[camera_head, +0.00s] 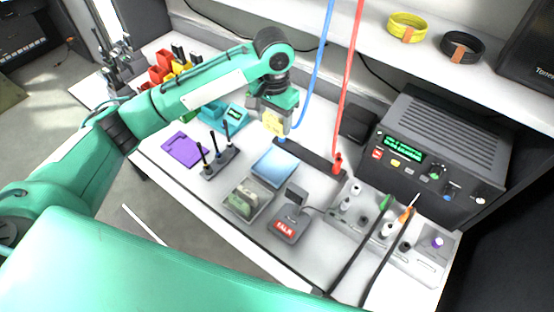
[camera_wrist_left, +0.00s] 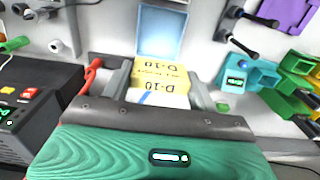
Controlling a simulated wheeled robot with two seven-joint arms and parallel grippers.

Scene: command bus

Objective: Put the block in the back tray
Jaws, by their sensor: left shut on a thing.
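A yellow block (camera_head: 273,123) is between the fingers of my left gripper (camera_head: 272,112), which is shut on it. In the left wrist view the yellow block (camera_wrist_left: 160,77) shows "D-10" lettering between both fingers (camera_wrist_left: 160,92). The block is held above the bench, near the back end of a light blue tray (camera_head: 275,166). In the left wrist view this blue tray (camera_wrist_left: 162,32) lies just beyond the block and looks empty. A grey tray (camera_head: 264,212) in front of it holds greenish blocks (camera_head: 243,201). My right gripper is not in view.
A tool holder (camera_head: 218,164) and purple pad (camera_head: 182,149) lie left of the trays. A small device with a red label (camera_head: 287,226) stands right of them. Blue (camera_head: 318,65) and red (camera_head: 352,75) cables hang right of my gripper. A power supply (camera_head: 430,150) stands at right.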

